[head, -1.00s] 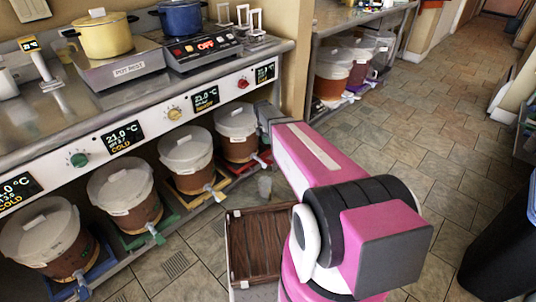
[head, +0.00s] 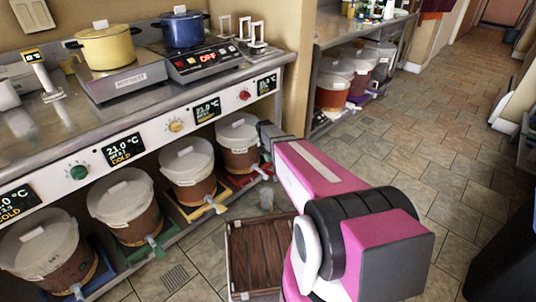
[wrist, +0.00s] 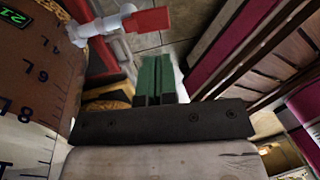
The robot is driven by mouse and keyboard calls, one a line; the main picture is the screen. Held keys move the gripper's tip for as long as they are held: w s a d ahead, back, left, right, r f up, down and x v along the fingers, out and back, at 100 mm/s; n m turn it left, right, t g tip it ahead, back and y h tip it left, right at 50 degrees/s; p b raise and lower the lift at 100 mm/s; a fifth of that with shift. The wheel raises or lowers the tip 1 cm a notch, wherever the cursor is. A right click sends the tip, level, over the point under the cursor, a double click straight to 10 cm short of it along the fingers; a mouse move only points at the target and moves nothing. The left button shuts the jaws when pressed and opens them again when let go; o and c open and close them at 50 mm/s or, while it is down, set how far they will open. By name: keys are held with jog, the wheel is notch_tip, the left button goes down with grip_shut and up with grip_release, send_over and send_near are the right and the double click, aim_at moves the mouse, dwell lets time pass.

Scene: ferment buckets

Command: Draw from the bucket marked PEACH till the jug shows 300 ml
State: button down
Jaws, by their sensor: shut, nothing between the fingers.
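Several white-lidded buckets with brown contents and taps stand in a row on the low shelf in the head view; their names are too small to read, so I cannot tell which is PEACH. The rightmost bucket (head: 238,145) has a red tap handle; a bucket with level marks (wrist: 35,95) and a white tap with a red handle (wrist: 150,21) fill the wrist view's left side. My gripper (wrist: 155,78), with green fingers, is shut and empty, just below the red handle in the picture.
The steel counter (head: 60,120) with temperature displays overhangs the buckets. More buckets (head: 335,85) stand under a far counter. The tiled floor (head: 430,150) at right is clear.

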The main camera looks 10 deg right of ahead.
aim_at(272, 174)
jog(key=f, duration=0.5)
jog(key=s+d+f, duration=0.1)
jog(key=f, duration=0.2)
jog(key=shift+s+f, duration=0.1)
jog(key=shift+f, duration=0.15)
jog(key=shift+s+d+f+t+y, duration=0.2)
jog(key=shift+s+f+t+y, duration=0.25)
jog(key=shift+t+y, duration=0.35)
jog(key=shift+f+t+y, duration=0.3)
jog(key=shift+f+t, duration=0.1)
jog(key=shift+t, duration=0.3)
dwell(5.5)
